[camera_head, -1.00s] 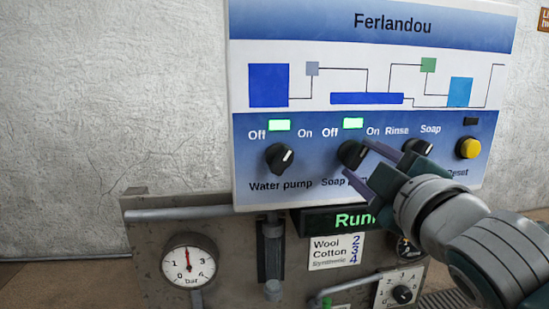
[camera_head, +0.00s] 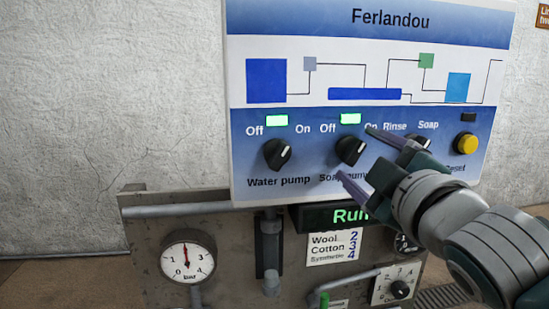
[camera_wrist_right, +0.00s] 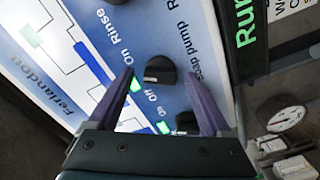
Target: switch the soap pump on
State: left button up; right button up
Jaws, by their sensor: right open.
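The soap pump knob (camera_head: 350,150) is a black dial on the blue and white panel (camera_head: 240,170). Its white pointer is tilted to the upper right, towards On, and the green lamp (camera_head: 350,119) above it is lit. My right gripper (camera_head: 356,154) is open, with its purple fingertips just right of and below the knob. In the right wrist view, the knob (camera_wrist_right: 160,70) shows between the open fingers, clear of them; contact is not visible. The fingers partly cover the "On" and "Soap pump" labels. My left gripper is out of view.
The water pump knob (camera_head: 277,154) is to the left, its green lamp (camera_head: 277,120) lit. The Rinse/Soap knob (camera_head: 419,144) is partly hidden behind my right gripper. A yellow reset button (camera_head: 466,145) is farther right. A pressure gauge (camera_head: 188,257) and green display (camera_head: 335,216) are below.

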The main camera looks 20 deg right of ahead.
jog(key=b+v, duration=0.3)
jog(key=v, duration=0.6)
jog(key=shift+s, duration=0.4)
jog(key=shift+s, duration=0.1)
jog(key=v, duration=0.9)
jog(key=shift+p, duration=0.45)
jog(key=shift+f, duration=0.15)
